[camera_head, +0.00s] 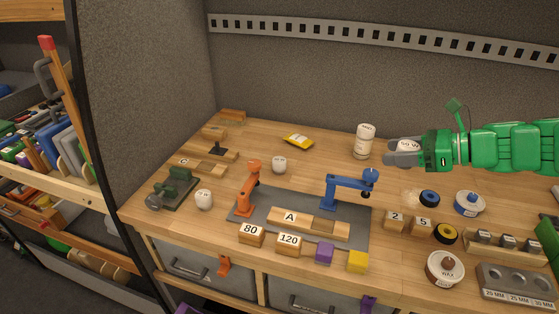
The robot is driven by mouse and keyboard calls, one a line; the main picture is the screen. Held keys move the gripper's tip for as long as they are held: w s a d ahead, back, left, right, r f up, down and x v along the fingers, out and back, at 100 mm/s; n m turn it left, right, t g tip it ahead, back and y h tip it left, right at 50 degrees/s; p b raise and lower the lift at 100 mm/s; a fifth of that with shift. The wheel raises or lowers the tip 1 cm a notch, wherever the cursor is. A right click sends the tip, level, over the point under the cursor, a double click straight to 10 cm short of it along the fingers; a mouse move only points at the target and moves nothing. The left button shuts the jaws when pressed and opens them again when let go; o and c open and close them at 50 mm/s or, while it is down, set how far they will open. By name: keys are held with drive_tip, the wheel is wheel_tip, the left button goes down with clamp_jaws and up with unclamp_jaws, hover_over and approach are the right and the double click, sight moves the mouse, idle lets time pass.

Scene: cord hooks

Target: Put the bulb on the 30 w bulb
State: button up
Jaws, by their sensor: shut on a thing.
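My gripper (394,152) is at the right of the bench, on the end of my green arm. Its grey fingers are shut on a white bulb (408,146), partly hidden, with dark lettering ending in W. To its left stands an upright white stack (365,141) with dark lettering too small to read surely. The held bulb is apart from this stack. Another white bulb (279,165) stands mid-bench, and one more (204,199) is at the left; I cannot read their marks.
A yellow packet (298,141) lies behind the middle bulb. Orange (250,187) and blue (345,188) toy arms stand on a grey mat (275,202). Spools and a WAX tin (445,269) crowd the right front. Bare wood lies left of the stack.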

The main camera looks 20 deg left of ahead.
drive_tip(key=w+a, duration=0.2)
drive_tip(key=a, duration=1.1)
drive_tip(key=w+a, duration=0.2)
drive_tip(key=a, duration=1.2)
hover_over(275, 159)
drive_tip(key=shift+s+f, duration=0.1)
drive_tip(key=shift+f, duration=8.95)
drive_tip(key=shift+f, duration=0.15)
